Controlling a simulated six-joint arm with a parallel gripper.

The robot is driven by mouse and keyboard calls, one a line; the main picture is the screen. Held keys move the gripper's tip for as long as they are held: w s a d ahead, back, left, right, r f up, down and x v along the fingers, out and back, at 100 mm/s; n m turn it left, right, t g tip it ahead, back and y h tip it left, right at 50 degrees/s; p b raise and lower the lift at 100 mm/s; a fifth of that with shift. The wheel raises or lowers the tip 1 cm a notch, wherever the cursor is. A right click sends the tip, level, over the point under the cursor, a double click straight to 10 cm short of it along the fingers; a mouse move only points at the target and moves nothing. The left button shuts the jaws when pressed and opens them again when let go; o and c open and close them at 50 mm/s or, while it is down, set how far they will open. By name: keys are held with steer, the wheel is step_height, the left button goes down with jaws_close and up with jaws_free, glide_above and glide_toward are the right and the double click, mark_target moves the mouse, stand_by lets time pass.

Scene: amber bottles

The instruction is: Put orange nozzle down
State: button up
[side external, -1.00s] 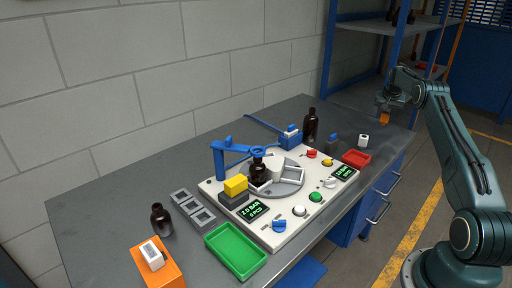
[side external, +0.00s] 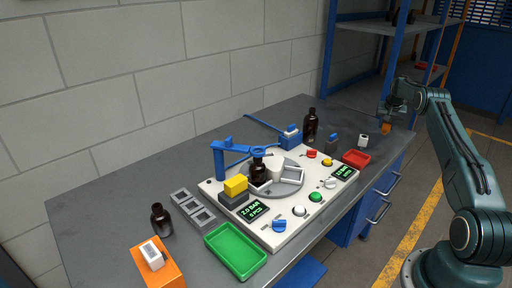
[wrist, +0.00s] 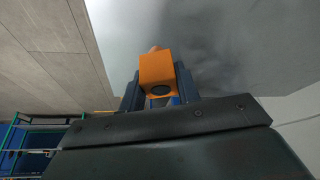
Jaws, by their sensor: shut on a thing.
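The orange nozzle (side external: 385,129) is at the right end of the grey workbench in the side external view. My gripper (side external: 388,121) is shut on it from above. In the wrist view the orange nozzle (wrist: 157,70) sits between the two dark blue fingers of my gripper (wrist: 158,88), with a dark round hole facing the camera. The grey bench top lies beyond it in that view. I cannot tell whether the nozzle touches the bench.
A tall amber bottle (side external: 311,125) stands near the wall. A blue shelf post (side external: 327,72) rises behind.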

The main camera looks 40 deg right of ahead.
mark_target(385, 131)
steer(key=shift+f, duration=1.85)
steer(key=shift+f, duration=0.2)
steer(key=o, duration=1)
steer(key=shift+c, duration=0.2)
steer(key=shift+r, duration=0.15)
steer(key=v, duration=1.2)
